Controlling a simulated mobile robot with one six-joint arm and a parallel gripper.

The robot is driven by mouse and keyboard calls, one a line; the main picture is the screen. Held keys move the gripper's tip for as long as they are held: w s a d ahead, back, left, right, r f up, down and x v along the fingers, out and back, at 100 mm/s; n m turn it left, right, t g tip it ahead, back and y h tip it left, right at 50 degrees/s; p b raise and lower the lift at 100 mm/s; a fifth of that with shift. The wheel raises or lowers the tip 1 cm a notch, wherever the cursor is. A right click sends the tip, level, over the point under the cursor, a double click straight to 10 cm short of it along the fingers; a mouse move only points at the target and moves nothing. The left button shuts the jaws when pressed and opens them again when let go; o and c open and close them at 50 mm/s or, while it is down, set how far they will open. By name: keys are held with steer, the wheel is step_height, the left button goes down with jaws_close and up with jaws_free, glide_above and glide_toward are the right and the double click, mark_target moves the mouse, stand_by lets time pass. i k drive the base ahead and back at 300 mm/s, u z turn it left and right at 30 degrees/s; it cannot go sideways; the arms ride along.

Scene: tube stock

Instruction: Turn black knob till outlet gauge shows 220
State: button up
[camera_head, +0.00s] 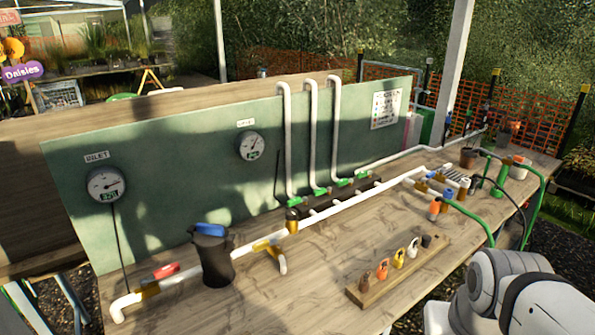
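A round white gauge (106,184) with a green digital readout hangs on the left of the green panel. A black cylinder (216,260) with a blue top piece (210,230) stands upright on the white pipe, below and between the gauges. I cannot tell whether this is the black knob. My arm shows at the bottom right, well away from it; my gripper is out of view.
A white pipe (345,202) runs along the wooden bench (330,250), with a red handle (166,271) and a yellow handle (268,244). A wooden rack (415,262) holds several small coloured pieces near the front. A black manifold with green valves (345,183) stands behind. Bare bench lies in front of the pipe.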

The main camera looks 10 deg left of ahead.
mark_target(291, 214)
steer(key=u, duration=2.95)
steer(key=k, duration=0.65)
steer(key=z, duration=1.8)
steer(key=i, duration=1)
steer(key=u, duration=0.1)
